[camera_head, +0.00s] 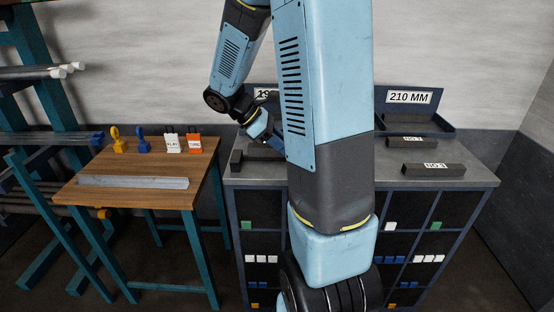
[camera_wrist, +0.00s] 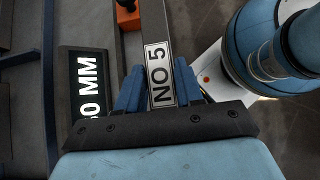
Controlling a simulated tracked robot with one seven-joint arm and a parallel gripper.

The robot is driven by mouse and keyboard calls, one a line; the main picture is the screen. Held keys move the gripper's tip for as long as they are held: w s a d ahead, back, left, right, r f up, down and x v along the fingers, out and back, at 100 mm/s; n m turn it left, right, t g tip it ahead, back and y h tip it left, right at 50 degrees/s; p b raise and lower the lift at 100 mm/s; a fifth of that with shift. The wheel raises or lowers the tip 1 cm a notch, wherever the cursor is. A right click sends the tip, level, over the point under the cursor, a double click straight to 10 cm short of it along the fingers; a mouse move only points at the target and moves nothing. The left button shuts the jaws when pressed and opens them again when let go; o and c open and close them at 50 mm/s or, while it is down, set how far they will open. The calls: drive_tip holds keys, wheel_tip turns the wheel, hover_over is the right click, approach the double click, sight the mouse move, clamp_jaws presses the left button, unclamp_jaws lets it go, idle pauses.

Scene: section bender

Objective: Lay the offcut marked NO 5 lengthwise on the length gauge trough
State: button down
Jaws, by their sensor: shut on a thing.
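The offcut marked NO 5 (camera_wrist: 158,72) is a dark bar with a white label, seen from close up in the wrist view. My gripper (camera_wrist: 160,88) is shut on it, with one blue finger on each side of the label. In the head view my gripper (camera_head: 265,132) is over the back left of the grey counter, partly hidden by my arm. A long grey metal piece, apparently the length gauge trough (camera_head: 132,182), lies along the front of the wooden table at the left, with nothing visible on it.
An offcut marked NO 3 (camera_head: 434,170) lies on the counter (camera_head: 470,182) at right. A 210 MM tray (camera_head: 445,130) stands behind it. A dark block (camera_head: 236,160) stands at the counter's left edge. Tags and hooks (camera_head: 173,142) line the wooden table's (camera_head: 95,165) back.

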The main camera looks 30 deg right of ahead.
hover_over(276, 169)
wheel_tip(276, 169, down, 4)
drive_tip(key=shift+a+f, duration=0.1)
drive_tip(key=shift+f, duration=1.65)
drive_tip(key=shift+f, duration=0.1)
drive_tip(key=c, duration=0.7)
unclamp_jaws()
drive_tip(key=shift+c, duration=0.2)
